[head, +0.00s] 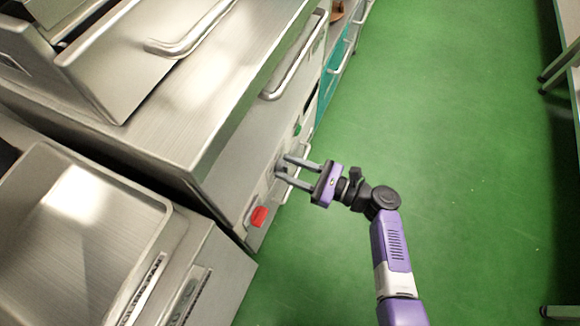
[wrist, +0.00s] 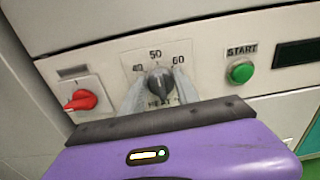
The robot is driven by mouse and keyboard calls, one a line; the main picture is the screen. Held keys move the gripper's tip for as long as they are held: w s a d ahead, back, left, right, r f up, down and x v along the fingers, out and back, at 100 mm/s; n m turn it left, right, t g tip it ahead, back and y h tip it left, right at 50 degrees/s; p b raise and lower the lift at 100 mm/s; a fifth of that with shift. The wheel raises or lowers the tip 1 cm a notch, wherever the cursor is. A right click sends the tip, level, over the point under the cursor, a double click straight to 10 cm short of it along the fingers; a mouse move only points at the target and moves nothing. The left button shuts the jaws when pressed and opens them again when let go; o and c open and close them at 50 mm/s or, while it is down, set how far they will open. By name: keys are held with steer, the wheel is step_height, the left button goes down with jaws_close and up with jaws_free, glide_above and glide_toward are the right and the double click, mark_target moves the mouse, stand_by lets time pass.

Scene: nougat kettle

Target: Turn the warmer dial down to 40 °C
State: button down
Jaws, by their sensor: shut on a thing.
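The warmer dial (wrist: 158,82) is a dark grey knob on a light plate marked 40, 50 and 60, with HEAT printed below. A small light mark at its top appears to point at 50. My gripper (wrist: 160,84) has one grey finger on each side of the knob and is shut on it. In the head view my gripper (head: 282,167) reaches the steel cabinet's front from the right, and its fingers hide most of the dial there.
A red switch (wrist: 81,100) sits left of the dial and also shows in the head view (head: 259,217). A green START button (wrist: 240,71) and a dark display (wrist: 297,52) are to the right. A bar handle (head: 297,70) juts from the cabinet front. The green floor (head: 450,130) is clear.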

steer(key=n, duration=0.2)
steer(key=n+b, duration=0.1)
steer(key=n, duration=0.2)
steer(key=shift+s+f+b, duration=0.15)
steer(key=shift+b, duration=0.15)
steer(key=shift+s+n+b, duration=0.1)
steer(key=shift+n+b, duration=0.8)
steer(key=shift+n, duration=1.3)
steer(key=c, duration=0.9)
jaws_free()
steer(key=shift+p+v, duration=0.9)
steer(key=shift+v, duration=2.95)
